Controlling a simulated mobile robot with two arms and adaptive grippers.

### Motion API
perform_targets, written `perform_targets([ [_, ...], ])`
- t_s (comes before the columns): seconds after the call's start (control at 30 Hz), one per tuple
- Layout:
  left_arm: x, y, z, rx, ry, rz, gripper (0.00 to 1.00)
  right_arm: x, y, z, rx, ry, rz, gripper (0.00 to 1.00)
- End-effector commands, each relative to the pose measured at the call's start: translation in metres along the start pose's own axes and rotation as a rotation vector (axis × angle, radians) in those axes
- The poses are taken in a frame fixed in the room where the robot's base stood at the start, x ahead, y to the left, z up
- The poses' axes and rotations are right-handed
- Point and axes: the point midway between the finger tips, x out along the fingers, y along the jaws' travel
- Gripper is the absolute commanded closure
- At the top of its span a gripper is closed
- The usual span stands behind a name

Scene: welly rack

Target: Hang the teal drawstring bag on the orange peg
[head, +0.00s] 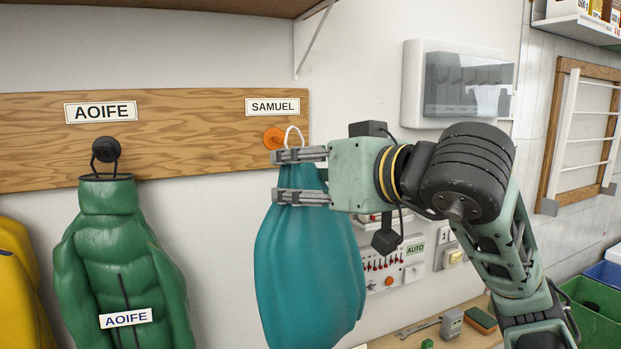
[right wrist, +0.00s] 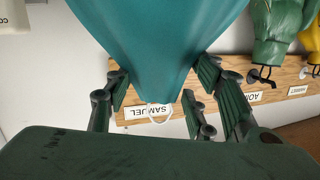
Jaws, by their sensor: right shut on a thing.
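The teal drawstring bag (head: 308,262) hangs below my right gripper (head: 286,176), which is shut on its gathered neck. A white cord loop (head: 293,133) stands up from the top of the bag. The orange peg (head: 274,138) is on the wooden board under the SAMUEL label (head: 272,106). In the head view the loop is just right of the peg and overlaps its edge; I cannot tell if it is around the peg. In the right wrist view the bag (right wrist: 160,45) fills the top centre, with the loop (right wrist: 159,113) beyond its neck. My left gripper is not in view.
A green jacket (head: 120,260) hangs from a black peg (head: 106,149) under the AOIFE label, with a yellow coat (head: 18,285) further left. A shelf is above. A white wall box (head: 413,85) and a switch panel (head: 385,267) are near my right arm. A bench (head: 470,336) is below.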

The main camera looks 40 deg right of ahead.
Motion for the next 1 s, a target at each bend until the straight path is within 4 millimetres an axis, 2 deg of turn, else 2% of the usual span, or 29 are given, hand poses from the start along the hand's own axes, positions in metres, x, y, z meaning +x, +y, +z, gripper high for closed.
perform_targets([
  [0.87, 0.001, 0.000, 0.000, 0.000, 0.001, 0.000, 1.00, 0.049, 0.012, -0.008, 0.002, 0.003, -0.002, 0.93],
  [1.0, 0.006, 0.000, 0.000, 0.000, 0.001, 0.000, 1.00, 0.055, 0.014, -0.003, 0.000, 0.003, 0.000, 0.93],
])
